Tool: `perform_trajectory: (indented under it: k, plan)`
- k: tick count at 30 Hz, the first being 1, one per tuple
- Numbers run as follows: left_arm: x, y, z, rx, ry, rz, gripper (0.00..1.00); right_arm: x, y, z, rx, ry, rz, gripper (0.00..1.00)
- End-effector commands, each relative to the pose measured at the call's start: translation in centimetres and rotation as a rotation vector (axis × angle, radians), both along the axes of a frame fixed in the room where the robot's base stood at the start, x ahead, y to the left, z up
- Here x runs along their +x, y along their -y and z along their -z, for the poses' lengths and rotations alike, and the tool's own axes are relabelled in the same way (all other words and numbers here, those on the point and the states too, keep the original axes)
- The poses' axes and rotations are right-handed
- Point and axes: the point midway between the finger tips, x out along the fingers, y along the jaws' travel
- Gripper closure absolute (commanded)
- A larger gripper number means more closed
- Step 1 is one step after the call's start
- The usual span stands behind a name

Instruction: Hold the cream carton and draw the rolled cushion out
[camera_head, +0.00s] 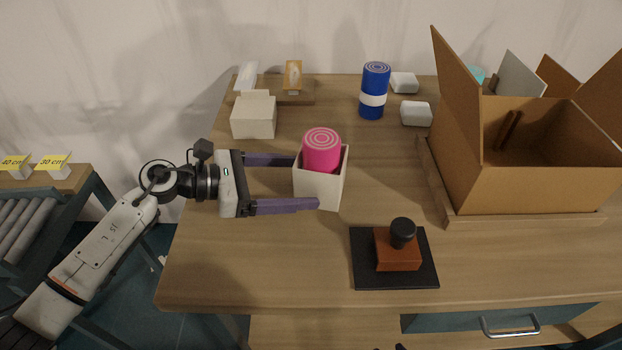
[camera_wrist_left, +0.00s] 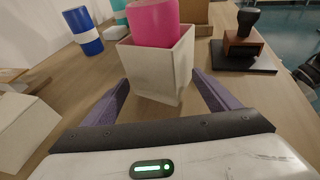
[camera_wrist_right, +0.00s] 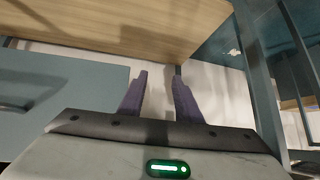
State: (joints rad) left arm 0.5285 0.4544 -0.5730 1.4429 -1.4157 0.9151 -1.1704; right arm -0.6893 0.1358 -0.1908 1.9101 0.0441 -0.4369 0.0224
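The cream carton (camera_head: 318,190) stands upright and open-topped on the table; it also shows in the left wrist view (camera_wrist_left: 160,75). The rolled cushion (camera_head: 322,150), bright pink with ring-shaped ends, stands in the carton with its upper part above the rim; it also shows in the left wrist view (camera_wrist_left: 155,22). My left gripper (camera_head: 305,182) is open, with its purple fingertips at either side of the carton's near end. Whether a finger touches the carton I cannot tell. My right gripper (camera_wrist_right: 160,72) is open and empty, below the table edge.
A blue roll with a white band (camera_head: 375,92) and white blocks (camera_head: 415,113) stand behind. A cream box (camera_head: 254,116) is at back left. A large open cardboard box (camera_head: 545,160) is at right. A stamp-like block (camera_head: 398,252) sits on a black plate in front.

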Motion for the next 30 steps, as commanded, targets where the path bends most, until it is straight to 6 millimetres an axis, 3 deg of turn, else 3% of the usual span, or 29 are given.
perform_trajectory:
  k: [7, 18, 30]
  plan:
    - [0.5, 2.0, 1.0, 0.002, -0.003, 0.004, 0.19, 0.0, 0.0, 1.4, -0.002, -0.004, -0.002, 0.69]
    - [0.6, 2.3, 1.0, 0.002, -0.003, 0.001, 0.19, 0.3, -0.1, 1.1, -0.001, 0.004, -0.004, 0.69]
    - [0.6, 2.3, 0.9, 0.0, -0.002, 0.0, 0.8, 0.3, -0.2, 1.0, 0.001, 0.005, -0.004, 0.69]
